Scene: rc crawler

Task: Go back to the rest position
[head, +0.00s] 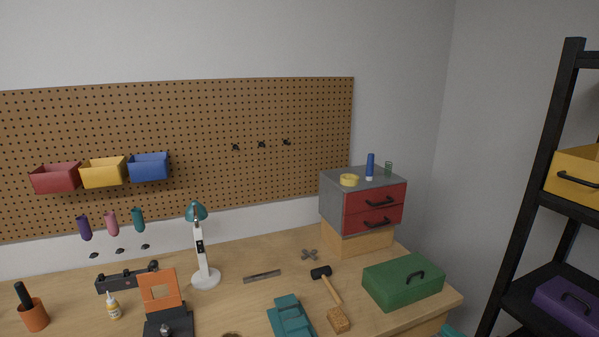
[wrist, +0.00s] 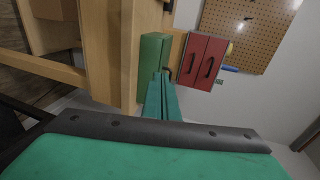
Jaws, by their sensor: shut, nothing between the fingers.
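The wrist view is turned sideways. Beyond the fingertips it shows the green toolbox (wrist: 151,58) and the red-fronted drawer unit (wrist: 204,58).
In the head view, the workbench (head: 235,300) holds a green toolbox (head: 403,281), a mallet (head: 330,284), a white lamp (head: 201,250) and a drawer unit (head: 336,201). A black shelf rack (head: 515,200) stands at the right. A pegboard (head: 200,120) hangs behind.

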